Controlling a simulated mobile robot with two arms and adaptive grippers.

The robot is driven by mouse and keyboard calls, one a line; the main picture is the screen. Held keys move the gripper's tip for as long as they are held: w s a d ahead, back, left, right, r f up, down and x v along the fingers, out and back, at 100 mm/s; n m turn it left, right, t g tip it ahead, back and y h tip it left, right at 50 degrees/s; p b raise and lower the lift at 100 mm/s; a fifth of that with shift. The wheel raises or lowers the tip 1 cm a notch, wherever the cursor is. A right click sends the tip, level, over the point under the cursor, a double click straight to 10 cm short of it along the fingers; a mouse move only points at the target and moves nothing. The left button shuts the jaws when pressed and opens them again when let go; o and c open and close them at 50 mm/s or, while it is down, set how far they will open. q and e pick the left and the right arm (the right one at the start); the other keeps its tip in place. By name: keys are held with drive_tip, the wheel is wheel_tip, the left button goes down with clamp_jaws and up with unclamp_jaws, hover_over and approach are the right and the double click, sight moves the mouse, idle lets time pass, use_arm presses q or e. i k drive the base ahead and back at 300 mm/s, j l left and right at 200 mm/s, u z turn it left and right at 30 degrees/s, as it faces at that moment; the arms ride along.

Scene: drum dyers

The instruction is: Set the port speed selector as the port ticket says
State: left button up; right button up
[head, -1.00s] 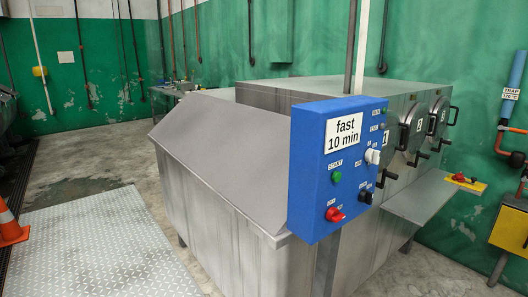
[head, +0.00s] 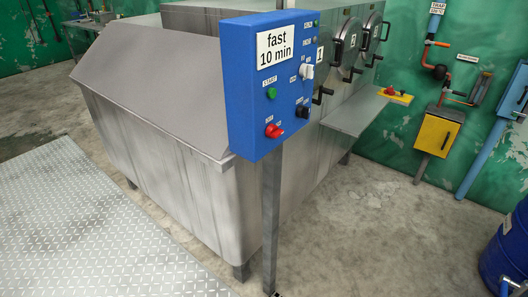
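The blue control box (head: 245,85) stands on a post at the corner of the grey metal machine. A white ticket (head: 276,47) on its face reads "fast 10 min". To the right of the ticket sits a white selector knob (head: 307,72), with small labels around it that I cannot read. A black knob (head: 303,112) is below it. A green button (head: 271,94) labelled START and a red switch (head: 274,131) are on the left half of the face. Neither of my grippers is in view.
The grey machine (head: 150,120) has round numbered doors (head: 347,45) behind the box. A metal shelf (head: 352,113) juts out to the right of the box. A blue drum (head: 508,250) stands at the right edge. The concrete floor (head: 390,240) before the machine is clear.

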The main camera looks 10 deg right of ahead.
sight(302, 111)
drive_tip(key=z, duration=0.75)
drive_tip(key=i+j+z, duration=0.25)
drive_tip(key=z, duration=0.2)
drive_tip(key=i+j+z, duration=0.2)
drive_tip(key=j+z, duration=0.2)
drive_tip(key=j, duration=0.15)
